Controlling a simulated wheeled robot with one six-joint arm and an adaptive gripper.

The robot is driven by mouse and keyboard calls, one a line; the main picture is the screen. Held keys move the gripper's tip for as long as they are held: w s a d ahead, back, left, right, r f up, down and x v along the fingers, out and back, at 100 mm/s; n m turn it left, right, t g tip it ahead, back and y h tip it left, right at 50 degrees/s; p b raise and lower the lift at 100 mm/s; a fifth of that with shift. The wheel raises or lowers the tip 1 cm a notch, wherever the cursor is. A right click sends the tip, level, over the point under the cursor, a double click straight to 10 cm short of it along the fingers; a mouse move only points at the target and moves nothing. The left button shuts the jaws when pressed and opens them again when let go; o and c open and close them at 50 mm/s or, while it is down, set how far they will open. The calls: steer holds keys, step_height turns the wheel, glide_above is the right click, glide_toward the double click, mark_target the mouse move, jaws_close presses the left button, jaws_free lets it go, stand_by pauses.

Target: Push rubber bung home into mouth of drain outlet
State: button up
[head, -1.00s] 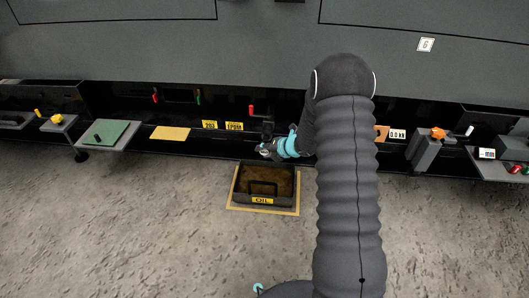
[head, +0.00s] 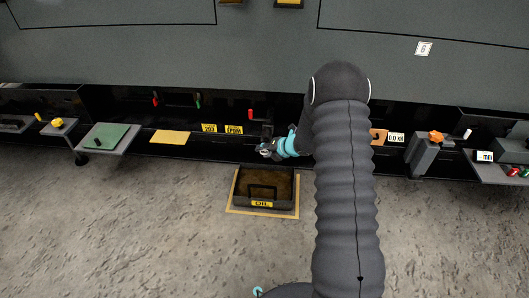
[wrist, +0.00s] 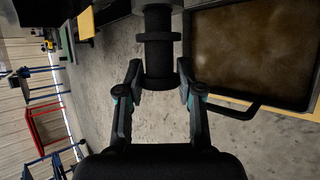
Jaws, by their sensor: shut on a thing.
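My gripper (wrist: 160,88) is shut on the black rubber bung (wrist: 160,66), a dark cylinder between the two fingertips in the wrist view. Beyond the bung, in line with it, is a dark ringed pipe end (wrist: 158,22), which looks like the drain outlet. The bung and outlet appear to meet at the ring, but I cannot tell how deep the bung sits. In the head view my gripper (head: 265,150) is under the edge of the dark enclosure, just below a small dark fitting (head: 267,131). The bung is too small to make out there.
A black oil tray (head: 264,203) with brown contents and a handle stands on the floor below my gripper, inside a yellow outline. Shelves with a green pad (head: 104,137) and an orange-knobbed block (head: 428,150) flank the enclosure. The open floor (head: 120,220) is clear.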

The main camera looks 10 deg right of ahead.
steer(key=shift+w+d+p, duration=0.3)
steer(key=shift+w+p, duration=0.1)
steer(key=shift+w, duration=0.5)
steer(key=o, duration=1.2)
steer(key=shift+s, duration=0.1)
steer(key=v, duration=1.2)
